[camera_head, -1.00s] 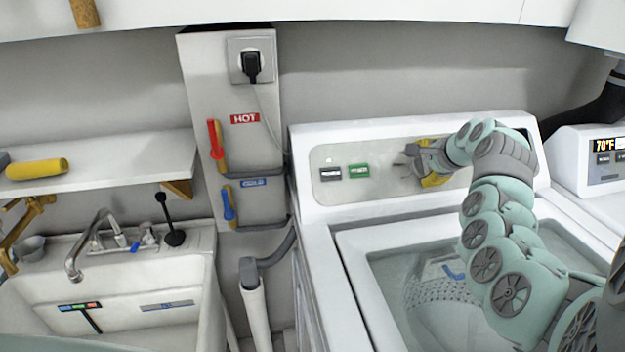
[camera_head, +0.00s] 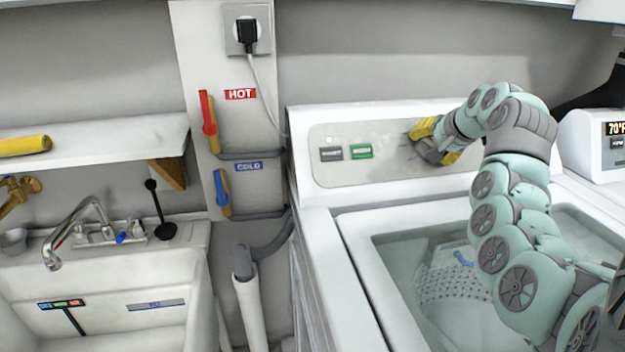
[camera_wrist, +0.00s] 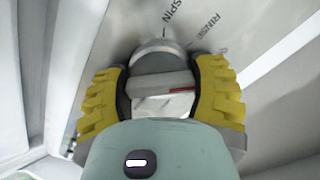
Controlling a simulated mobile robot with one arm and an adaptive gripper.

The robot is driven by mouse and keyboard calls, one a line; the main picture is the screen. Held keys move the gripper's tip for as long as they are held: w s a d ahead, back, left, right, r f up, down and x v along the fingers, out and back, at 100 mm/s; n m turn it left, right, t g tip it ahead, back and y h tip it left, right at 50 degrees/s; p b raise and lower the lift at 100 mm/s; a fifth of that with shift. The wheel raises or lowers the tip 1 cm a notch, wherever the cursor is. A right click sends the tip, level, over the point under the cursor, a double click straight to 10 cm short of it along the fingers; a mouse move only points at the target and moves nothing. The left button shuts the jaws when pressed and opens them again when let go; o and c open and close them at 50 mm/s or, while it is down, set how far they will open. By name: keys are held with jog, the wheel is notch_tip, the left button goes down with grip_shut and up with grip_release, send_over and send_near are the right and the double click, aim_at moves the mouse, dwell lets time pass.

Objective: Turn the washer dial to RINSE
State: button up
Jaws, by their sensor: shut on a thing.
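The washer dial (camera_wrist: 160,84) is a round grey-white knob with a raised bar, and a red mark shows at the bar's right end in the wrist view. My gripper (camera_wrist: 160,92) is shut on the dial, with one yellow ridged finger on each side. The SPIN label (camera_wrist: 173,14) is above the dial, and the RINSE label (camera_wrist: 203,33) is above and to its right. The red mark is below the RINSE label. In the head view, my gripper (camera_head: 437,142) is at the washer's control panel (camera_head: 385,165) and hides the dial.
The washer (camera_head: 322,222) has a black button (camera_head: 331,154) and a green button (camera_head: 361,151) left of the dial. Hot and cold valves (camera_head: 209,125) stand on the wall to the left, above a sink (camera_head: 150,260). A white unit with a display (camera_head: 590,145) stands at right.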

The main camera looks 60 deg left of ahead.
jog(key=n+b, duration=0.5)
jog(key=shift+f+b, duration=0.2)
jog(key=shift+b, duration=0.2)
jog(key=shift+r+n+b, duration=0.15)
jog(key=shift+n+b, duration=0.75)
jog(key=shift+b, duration=0.05)
jog(key=o, duration=1.2)
jog(key=shift+r, duration=0.1)
jog(key=v, duration=1.2)
